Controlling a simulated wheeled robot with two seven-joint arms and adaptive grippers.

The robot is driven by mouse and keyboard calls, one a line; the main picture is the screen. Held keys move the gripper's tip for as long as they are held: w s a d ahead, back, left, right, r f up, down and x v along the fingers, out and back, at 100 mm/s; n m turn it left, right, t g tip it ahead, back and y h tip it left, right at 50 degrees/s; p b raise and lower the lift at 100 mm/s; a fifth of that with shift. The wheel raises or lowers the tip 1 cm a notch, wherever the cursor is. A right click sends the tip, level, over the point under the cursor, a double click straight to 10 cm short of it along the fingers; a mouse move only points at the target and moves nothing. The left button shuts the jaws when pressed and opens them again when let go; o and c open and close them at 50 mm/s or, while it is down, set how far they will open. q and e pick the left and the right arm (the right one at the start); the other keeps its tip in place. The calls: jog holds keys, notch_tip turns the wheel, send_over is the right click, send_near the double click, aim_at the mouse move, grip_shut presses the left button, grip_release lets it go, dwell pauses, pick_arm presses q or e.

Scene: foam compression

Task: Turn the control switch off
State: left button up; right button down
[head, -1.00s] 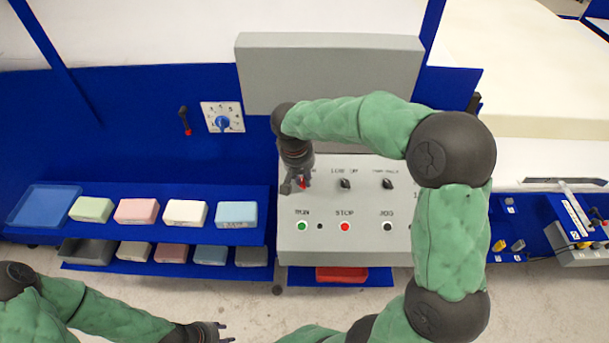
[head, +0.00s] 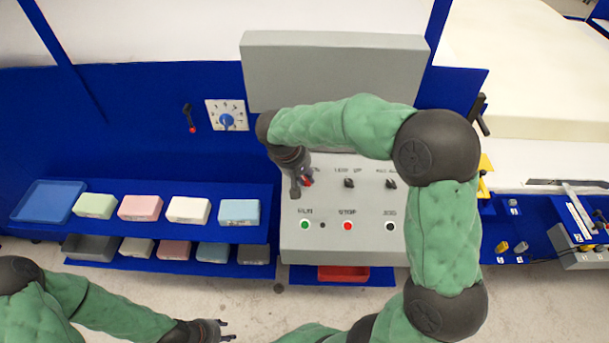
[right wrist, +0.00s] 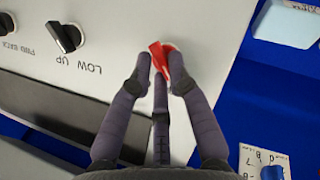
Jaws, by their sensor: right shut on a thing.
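The control switch, a red rotary knob (head: 308,182), is at the upper left of the grey control panel (head: 340,245). In the right wrist view the red switch (right wrist: 161,55) shows between my fingertips, partly hidden by them. My right gripper (head: 299,190) reaches down over the panel's left side and is shut on the red switch; it also shows in the right wrist view (right wrist: 160,68). The switch's label is hidden. My left gripper (head: 228,331) is at the bottom, away from the panel, with its fingertips apart and nothing between them.
Two black knobs (head: 349,183) sit to the right of the switch. Below are green (head: 305,225), red (head: 348,226) and black (head: 390,227) buttons. Left of the panel, a shelf (head: 150,230) holds coloured foam blocks. A dial (head: 227,121) is on the blue wall.

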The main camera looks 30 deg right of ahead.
jog(key=shift+s+a+f, duration=0.15)
jog(key=shift+s+f, duration=0.2)
jog(key=shift+f, duration=0.15)
jog(key=c, duration=1.2)
grip_release()
jog(key=shift+r, duration=0.1)
jog(key=shift+w+r, duration=0.1)
jog(key=shift+w, duration=0.05)
jog(key=v, duration=1.2)
jog(key=shift+w, duration=0.1)
